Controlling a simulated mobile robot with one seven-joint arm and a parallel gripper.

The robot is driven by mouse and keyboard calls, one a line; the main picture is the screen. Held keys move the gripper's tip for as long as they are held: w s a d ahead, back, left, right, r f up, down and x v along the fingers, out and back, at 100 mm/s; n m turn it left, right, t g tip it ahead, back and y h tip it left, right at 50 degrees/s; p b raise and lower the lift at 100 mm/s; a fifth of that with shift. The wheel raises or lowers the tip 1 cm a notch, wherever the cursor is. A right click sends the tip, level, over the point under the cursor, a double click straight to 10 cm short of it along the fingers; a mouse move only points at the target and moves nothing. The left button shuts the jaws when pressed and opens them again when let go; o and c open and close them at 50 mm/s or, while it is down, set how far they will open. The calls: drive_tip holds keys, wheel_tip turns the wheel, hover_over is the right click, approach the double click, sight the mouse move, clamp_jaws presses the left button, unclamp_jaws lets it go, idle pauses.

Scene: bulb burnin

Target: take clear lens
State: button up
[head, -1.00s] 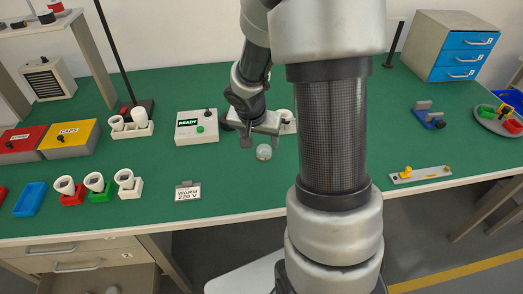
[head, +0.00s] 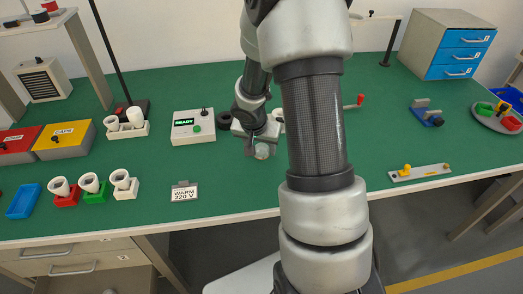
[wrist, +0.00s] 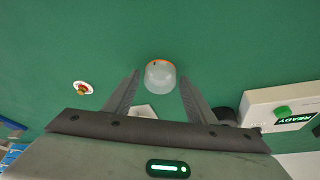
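The clear lens (wrist: 160,77), a small translucent dome with an orange rim, sits on the green bench top in the wrist view. It also shows in the head view (head: 262,152) just under my gripper (head: 261,147). In the wrist view my gripper (wrist: 159,78) is open, its two fingers spread to the left and right of the lens. A gap shows on each side, and the fingers do not appear to touch it. I cannot tell the fingertips' exact height above the bench.
A white box reading READY (head: 193,126) stands left of the gripper, with a dark ring (head: 224,119) between them. A sign reading WARM 220 V (head: 184,191) stands in front.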

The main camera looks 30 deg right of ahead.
drive_tip(key=c, duration=0.7)
drive_tip(key=shift+r, duration=0.1)
wheel_tip(320, 180, up, 10)
drive_tip(key=p, duration=0.4)
wheel_tip(320, 180, up, 4)
drive_tip(key=p, duration=0.3)
hover_over(261, 149)
drive_tip(key=shift+r, duration=0.2)
